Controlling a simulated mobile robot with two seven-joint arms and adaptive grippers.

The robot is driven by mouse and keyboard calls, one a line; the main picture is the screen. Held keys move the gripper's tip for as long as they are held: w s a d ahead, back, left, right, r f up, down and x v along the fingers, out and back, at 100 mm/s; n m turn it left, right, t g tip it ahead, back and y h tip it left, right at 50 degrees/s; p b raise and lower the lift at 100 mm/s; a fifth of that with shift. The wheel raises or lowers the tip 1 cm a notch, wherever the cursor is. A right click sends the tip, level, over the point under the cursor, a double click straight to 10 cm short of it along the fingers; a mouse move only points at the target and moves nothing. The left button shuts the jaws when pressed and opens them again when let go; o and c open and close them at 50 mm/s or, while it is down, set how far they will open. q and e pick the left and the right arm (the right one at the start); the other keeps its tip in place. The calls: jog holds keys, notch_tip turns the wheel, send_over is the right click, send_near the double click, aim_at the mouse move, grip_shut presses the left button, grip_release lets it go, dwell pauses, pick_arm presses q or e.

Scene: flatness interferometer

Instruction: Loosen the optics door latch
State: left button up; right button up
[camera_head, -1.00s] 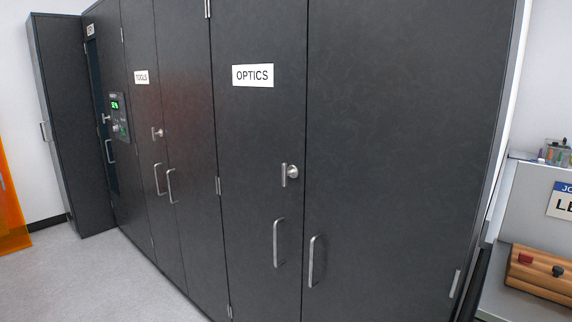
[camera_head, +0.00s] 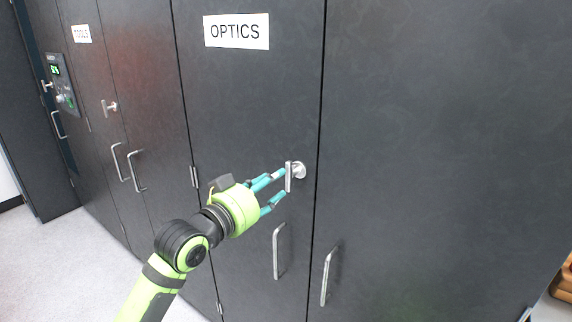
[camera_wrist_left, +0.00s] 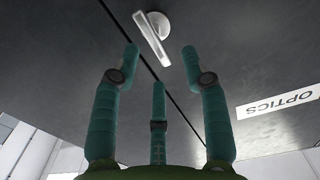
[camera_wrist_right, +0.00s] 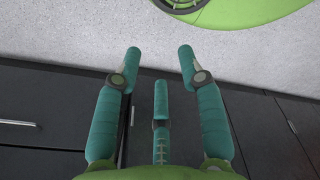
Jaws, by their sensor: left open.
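The optics door latch (camera_head: 290,175) is a silver bar handle on a round knob, on the dark door under the OPTICS sign (camera_head: 236,32). Its bar stands upright in the head view. My left gripper (camera_head: 279,184) is open, with its teal fingers right at the latch; whether they touch it cannot be told. In the left wrist view the latch (camera_wrist_left: 153,38) lies just beyond the open fingertips (camera_wrist_left: 160,55), with nothing gripped. My right gripper (camera_wrist_right: 159,65) is open and empty in its own wrist view, and is not in the head view.
Two long vertical door handles, the left one (camera_head: 278,251) and the right one (camera_head: 327,275), sit below the latch. The TOOLS doors have their own latch (camera_head: 109,107). A keypad panel (camera_head: 61,84) is farther left. Grey floor (camera_head: 95,260) is open at lower left.

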aim_at(289, 174)
pick_arm(q)
jog(key=shift+w+d+r, duration=0.2)
jog(key=shift+d, duration=0.25)
jog(key=p+x, duration=0.1)
jog(key=x, duration=0.3)
jog(key=shift+d+p, duration=0.2)
jog(key=shift+p, duration=0.15)
jog(key=shift+w+d, duration=0.1)
jog(key=shift+w, duration=0.2)
jog(key=shift+w+d+f, duration=0.1)
jog(key=shift+w+d, duration=0.05)
grip_shut()
pick_arm(e)
jog(key=shift+s+d+r, duration=0.25)
jog(key=shift+s+r, duration=0.75)
jog(key=shift+s, duration=0.1)
